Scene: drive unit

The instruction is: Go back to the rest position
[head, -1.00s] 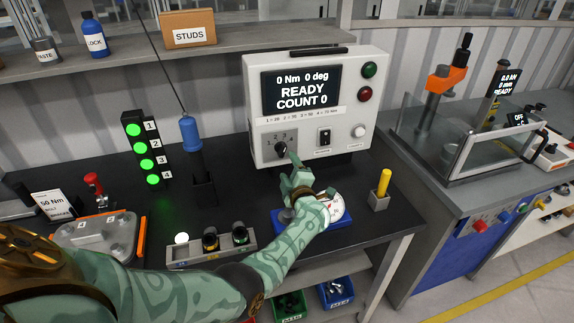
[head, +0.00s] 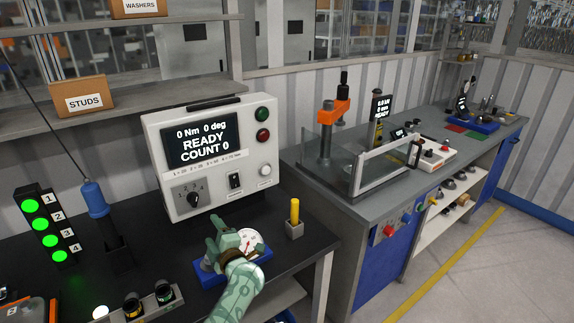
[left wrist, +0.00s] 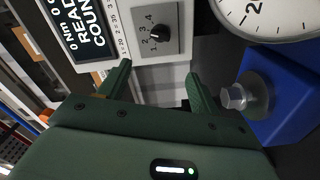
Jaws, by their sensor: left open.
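My left gripper (head: 222,229) is green and stands over the front part of the black bench. In the left wrist view its two fingers (left wrist: 158,84) are apart with nothing between them. Beyond the fingertips is the white controller box (head: 212,150), with its dark selector knob (head: 194,199) and a screen reading READY, COUNT 0. The knob also shows in the left wrist view (left wrist: 158,33), clear of the fingers. A blue base with a round white dial gauge (head: 251,241) is right beside and partly behind the gripper. My right gripper is not seen.
A yellow pin in a grey block (head: 294,222) stands right of the gauge. A green light stack (head: 48,228) and a hanging blue tool (head: 95,199) are at left. A clear-guarded press (head: 331,142) stands on the grey bench. Floor at lower right is free.

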